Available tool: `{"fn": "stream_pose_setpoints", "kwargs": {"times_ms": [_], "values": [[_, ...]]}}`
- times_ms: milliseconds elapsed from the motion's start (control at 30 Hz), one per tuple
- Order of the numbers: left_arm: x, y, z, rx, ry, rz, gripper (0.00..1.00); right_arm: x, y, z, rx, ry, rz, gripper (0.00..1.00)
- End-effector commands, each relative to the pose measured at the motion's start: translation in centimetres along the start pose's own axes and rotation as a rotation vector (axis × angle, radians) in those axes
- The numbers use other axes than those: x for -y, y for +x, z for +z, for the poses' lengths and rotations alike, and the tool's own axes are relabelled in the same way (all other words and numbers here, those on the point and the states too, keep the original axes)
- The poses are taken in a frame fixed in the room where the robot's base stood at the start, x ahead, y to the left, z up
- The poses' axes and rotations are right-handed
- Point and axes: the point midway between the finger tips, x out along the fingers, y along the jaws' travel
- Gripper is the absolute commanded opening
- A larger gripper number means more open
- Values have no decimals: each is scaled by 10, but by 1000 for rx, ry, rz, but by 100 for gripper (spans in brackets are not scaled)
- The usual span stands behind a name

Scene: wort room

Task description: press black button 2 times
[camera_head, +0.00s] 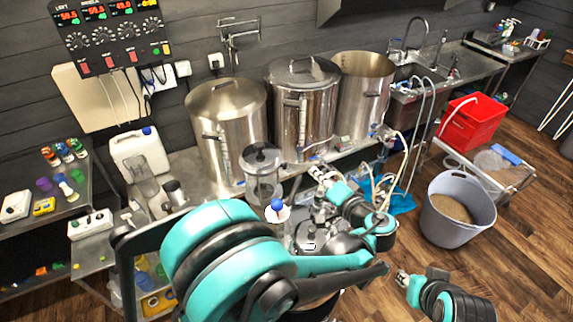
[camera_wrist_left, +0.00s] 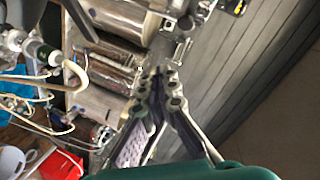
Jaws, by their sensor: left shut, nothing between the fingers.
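I cannot clearly pick out a black button in either view. A black control panel (camera_head: 112,38) with red displays, dials, red switches and small yellow and green buttons hangs on the wall at the upper left. A white box (camera_head: 91,224) with small dark marks on top sits at the left, too small to make out. My left gripper (camera_head: 319,173) is in front of the middle steel pot, with its arm looping in from the left. In the left wrist view its fingers (camera_wrist_left: 160,76) are together and empty. My right gripper (camera_head: 403,278) is low at the right, its fingers unclear.
Three steel pots, left (camera_head: 228,130), middle (camera_head: 302,105) and right (camera_head: 362,92), stand along the bench. A white jug (camera_head: 140,157) and a glass vessel (camera_head: 262,172) are nearby. A grey bucket (camera_head: 457,207) and a red bucket (camera_head: 472,122) are at the right. Wood floor is free at lower right.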

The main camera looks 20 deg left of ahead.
Motion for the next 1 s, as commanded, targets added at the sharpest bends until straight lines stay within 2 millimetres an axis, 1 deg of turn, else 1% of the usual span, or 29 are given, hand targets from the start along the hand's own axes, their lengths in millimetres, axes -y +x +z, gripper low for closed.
{"fn": "stream_pose_setpoints", "kwargs": {"times_ms": [33,167,200,400,1000], "values": [[6,6,4,2,-1,-1,0,0,-2,-2,0,0,0,33],[15,18,13,2,0,-1,0,0,-5,-4,0,0,0,33],[16,22,16,2,1,-1,0,0,-3,-2,0,0,0,33],[24,32,24,0,1,0,0,0,-2,-1,0,0,0,33],[26,35,25,-1,1,0,0,0,-2,-1,0,0,0,33]]}}
